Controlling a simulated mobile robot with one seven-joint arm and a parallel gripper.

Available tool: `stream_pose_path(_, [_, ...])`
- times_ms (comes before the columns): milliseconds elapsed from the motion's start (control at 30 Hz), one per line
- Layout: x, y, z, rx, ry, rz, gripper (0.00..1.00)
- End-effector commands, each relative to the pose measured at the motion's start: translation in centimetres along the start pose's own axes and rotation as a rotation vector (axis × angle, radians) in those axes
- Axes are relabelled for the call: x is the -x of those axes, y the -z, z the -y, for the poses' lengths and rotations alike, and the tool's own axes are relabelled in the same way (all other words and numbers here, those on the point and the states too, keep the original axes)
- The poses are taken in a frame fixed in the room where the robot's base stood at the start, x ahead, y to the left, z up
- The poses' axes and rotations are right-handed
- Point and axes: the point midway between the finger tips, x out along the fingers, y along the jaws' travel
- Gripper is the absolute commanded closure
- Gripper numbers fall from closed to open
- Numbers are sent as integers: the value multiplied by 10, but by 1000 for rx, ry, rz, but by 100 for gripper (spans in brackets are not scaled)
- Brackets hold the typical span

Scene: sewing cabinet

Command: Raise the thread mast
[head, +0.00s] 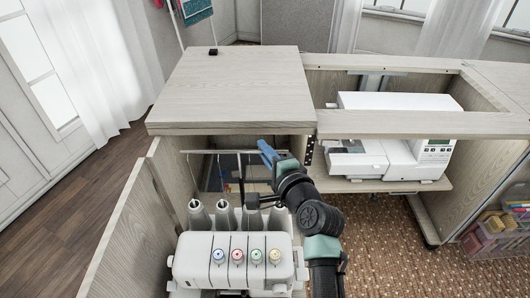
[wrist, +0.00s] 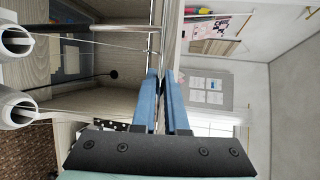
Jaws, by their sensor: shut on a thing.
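The thread mast (head: 218,151) stands behind the white serger (head: 232,258), with a thin crossbar on top and a slim post below. In the wrist view its post (wrist: 95,28) runs sideways across the upper left, as that picture is turned. My gripper (head: 264,148) is at the right end of the crossbar, just below the front edge of the cabinet top. In the wrist view the blue fingers (wrist: 162,85) are closed together in line with the crossbar's end. The exact contact between them is hidden.
Several grey thread cones (head: 224,217) stand on the serger under the mast. The wooden cabinet top (head: 225,85) is close above and behind my gripper. A side panel (head: 125,225) borders the left. A white sewing machine (head: 395,155) sits in the right bay.

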Motion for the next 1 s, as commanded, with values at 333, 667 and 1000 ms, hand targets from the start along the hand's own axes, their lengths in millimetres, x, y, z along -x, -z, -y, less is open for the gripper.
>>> stream_pose_path(333, [15,-7,87,2,6,0,100])
stream_pose_path(667, [21,-8,117,3,6,-2,100])
stream_pose_path(1000, [22,-9,121,4,10,-2,100])
